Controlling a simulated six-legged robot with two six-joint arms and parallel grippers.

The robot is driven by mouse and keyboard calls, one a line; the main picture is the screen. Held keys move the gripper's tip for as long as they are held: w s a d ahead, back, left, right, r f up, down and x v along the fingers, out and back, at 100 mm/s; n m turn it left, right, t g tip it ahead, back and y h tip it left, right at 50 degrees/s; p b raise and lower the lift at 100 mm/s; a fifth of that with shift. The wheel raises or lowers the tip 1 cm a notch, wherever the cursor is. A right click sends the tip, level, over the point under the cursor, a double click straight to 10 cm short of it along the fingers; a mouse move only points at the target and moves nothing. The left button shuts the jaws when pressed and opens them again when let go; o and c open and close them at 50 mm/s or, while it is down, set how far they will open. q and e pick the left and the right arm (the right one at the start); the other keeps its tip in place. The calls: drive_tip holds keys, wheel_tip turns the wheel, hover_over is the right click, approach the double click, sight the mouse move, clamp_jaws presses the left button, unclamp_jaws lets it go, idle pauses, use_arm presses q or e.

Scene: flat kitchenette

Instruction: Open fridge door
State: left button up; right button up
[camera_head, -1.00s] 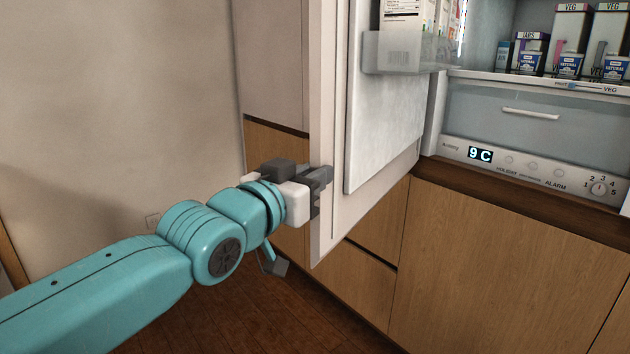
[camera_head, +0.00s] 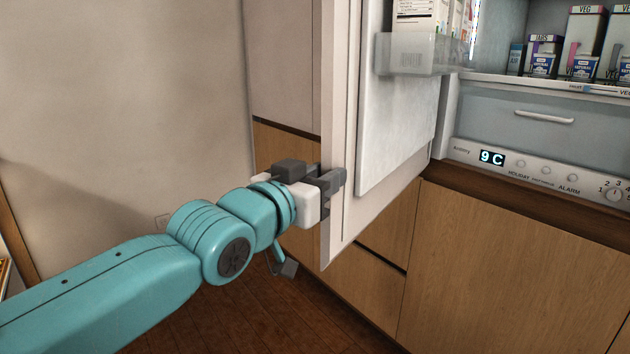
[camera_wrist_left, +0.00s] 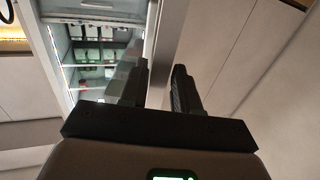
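The fridge door (camera_head: 398,130) stands open, its inner face and a clear door shelf (camera_head: 410,55) showing in the head view. The fridge interior shows at the right, with a drawer (camera_head: 540,118) and a control panel reading 9 C (camera_head: 491,158). My left gripper (camera_head: 333,185) is at the door's free edge, low down. In the left wrist view its two dark fingers (camera_wrist_left: 158,88) are apart, with the door's edge strip (camera_wrist_left: 166,40) running between them. I cannot tell whether they touch it. My right gripper is in no view.
Wooden cabinet fronts (camera_head: 490,270) lie below the fridge, with a dark ledge (camera_head: 530,200) above them. A bare wall (camera_head: 120,90) is at the left. Cartons and small boxes (camera_head: 585,50) stand on the fridge shelf. The wooden floor (camera_head: 240,315) below the gripper looks clear.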

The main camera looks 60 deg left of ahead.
use_arm(q)
drive_tip(key=p+v, duration=0.1)
drive_tip(key=v, duration=1.5)
drive_tip(key=shift+s+p, duration=0.2)
drive_tip(key=shift+p, duration=0.2)
drive_tip(key=shift+d, duration=0.1)
